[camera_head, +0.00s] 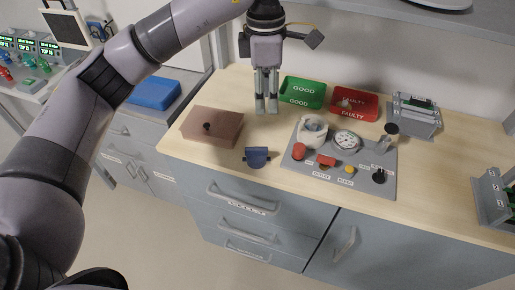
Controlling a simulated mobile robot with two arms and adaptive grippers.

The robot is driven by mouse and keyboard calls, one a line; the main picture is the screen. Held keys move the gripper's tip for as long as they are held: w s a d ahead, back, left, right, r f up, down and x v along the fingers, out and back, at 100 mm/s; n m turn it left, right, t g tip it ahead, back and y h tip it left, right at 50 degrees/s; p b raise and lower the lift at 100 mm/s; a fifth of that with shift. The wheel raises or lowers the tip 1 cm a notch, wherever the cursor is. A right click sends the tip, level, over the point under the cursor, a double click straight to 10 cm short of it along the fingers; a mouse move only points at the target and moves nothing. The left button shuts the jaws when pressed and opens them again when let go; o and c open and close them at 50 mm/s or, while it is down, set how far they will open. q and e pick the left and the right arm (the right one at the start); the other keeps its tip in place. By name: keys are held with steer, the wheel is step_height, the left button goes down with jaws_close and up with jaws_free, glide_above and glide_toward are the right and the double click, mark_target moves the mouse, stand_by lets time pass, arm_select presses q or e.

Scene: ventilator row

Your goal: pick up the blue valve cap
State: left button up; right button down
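The blue valve cap (257,157) is a small dark blue piece with a rounded lower edge. It lies on the wooden counter (224,92) near the front edge, between a brown box and a grey test panel. My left gripper (266,108) points straight down over the counter, farther back than the cap and apart from it. Its two fingers show a narrow gap between them, with nothing seen in it. My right gripper is not in view.
The grey panel (340,176) with a gauge and knobs is on the right. Green GOOD (303,89) and red FAULTY (354,103) trays stand behind. A grey device (414,115) stands back right.

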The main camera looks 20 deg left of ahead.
arm_select(q)
steer(key=p, duration=0.3)
glide_above(257, 148)
steer(key=d, duration=0.1)
step_height(257, 148, down, 12)
steer(key=shift+r, duration=0.25)
steer(key=f+p, duration=0.1)
steer(key=f, duration=0.1)
steer(key=a+f+p, duration=0.1)
steer(key=f, duration=0.1)
steer(key=shift+s+a+f, duration=0.1)
steer(key=shift+s+f, duration=0.05)
steer(key=shift+f, duration=0.6)
steer(key=c, duration=0.5)
jaws_close()
